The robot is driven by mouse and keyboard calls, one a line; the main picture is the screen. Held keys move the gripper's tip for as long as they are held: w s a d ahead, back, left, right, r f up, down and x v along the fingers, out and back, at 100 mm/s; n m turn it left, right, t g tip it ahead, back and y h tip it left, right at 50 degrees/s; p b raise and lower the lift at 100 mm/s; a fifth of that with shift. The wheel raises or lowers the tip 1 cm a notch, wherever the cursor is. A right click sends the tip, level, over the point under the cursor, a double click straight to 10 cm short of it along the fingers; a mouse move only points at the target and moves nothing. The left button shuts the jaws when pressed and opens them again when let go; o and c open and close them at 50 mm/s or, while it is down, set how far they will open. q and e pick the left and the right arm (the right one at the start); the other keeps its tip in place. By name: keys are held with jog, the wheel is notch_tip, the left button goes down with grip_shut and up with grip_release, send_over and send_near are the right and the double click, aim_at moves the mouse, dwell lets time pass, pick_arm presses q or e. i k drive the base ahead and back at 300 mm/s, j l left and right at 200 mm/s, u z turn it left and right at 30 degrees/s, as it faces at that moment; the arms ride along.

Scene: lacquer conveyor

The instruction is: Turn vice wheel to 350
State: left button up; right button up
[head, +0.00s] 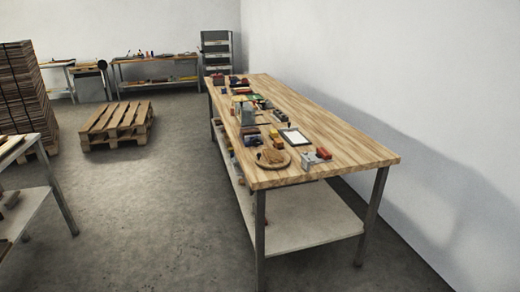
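No vice wheel can be made out for certain at this distance. A wooden-topped workbench (340,150) stands ahead with many small items along its left side. A small grey block-like device (309,160) with a red part beside it is near the bench's front end. A greyish upright device (243,112) stands farther back near the left edge. Either is too small to identify, and no wheel or scale reading is legible. Neither of my grippers is in view.
A round tan tray (263,160) and a white-faced flat panel (294,137) lie on the bench. A pallet (117,120) is on the floor left of it. Another table (30,200) is at the left edge. Floor between is clear; a wall is close on the right.

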aim_at(256, 142)
jog(key=i+l+u, duration=0.1)
jog(key=i, duration=0.35)
jog(key=i+l+u, duration=0.1)
jog(key=i+l, duration=0.25)
jog(key=i+l+u, duration=0.1)
jog(key=i+l, duration=0.15)
jog(key=i, duration=0.25)
